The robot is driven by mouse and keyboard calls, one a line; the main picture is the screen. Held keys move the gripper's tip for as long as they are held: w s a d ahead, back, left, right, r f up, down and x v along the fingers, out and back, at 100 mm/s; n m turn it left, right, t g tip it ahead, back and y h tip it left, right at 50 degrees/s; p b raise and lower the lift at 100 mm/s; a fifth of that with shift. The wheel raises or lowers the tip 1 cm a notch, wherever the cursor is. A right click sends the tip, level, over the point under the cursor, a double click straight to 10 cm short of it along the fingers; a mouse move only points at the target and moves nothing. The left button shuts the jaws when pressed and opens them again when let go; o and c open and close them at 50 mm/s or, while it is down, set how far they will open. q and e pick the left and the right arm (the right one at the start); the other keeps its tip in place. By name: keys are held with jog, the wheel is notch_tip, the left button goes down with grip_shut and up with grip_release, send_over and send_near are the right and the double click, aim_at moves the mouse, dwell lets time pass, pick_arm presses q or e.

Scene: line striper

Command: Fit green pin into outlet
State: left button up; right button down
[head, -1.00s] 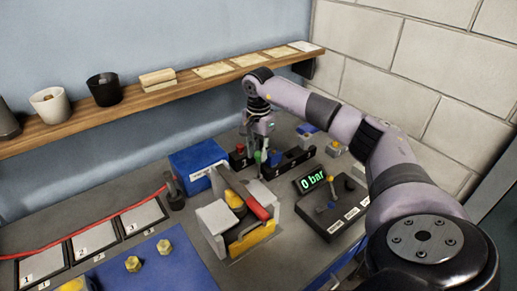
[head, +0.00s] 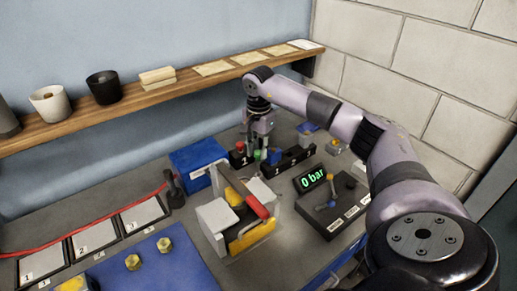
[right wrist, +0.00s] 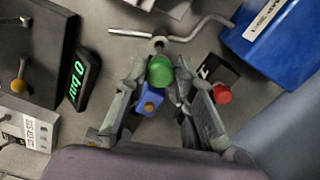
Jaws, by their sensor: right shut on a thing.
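My right gripper (right wrist: 160,88) is shut on the green pin; its round green head (right wrist: 160,70) sits between the fingertips in the right wrist view. In the head view the green head (head: 257,155) shows just below the right gripper (head: 259,146), among the dark numbered blocks. A small grey round end (right wrist: 159,44) shows just past the green head. The pin's lower end is hidden, and I cannot tell which outlet it is at or whether it is inserted. My left gripper is not in view.
A red knob (head: 240,147) and a blue one (head: 275,157) stand close on either side, by dark blocks (head: 290,162). A blue box (head: 196,158), a clamp with a red handle (head: 258,205) and a "0 bar" display (head: 311,180) are nearby. A bent metal rod (right wrist: 190,37) lies close.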

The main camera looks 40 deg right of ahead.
aim_at(258, 171)
jog(key=shift+f+b, duration=2)
jog(key=shift+f, duration=1)
dwell(1.6)
jog(key=c, duration=1.3)
grip_release()
jog(key=shift+o, duration=0.4)
jog(key=shift+o, duration=1.3)
jog(key=shift+r+p, duration=2.45)
jog(key=shift+r, duration=1.1)
jog(key=shift+f, duration=0.1)
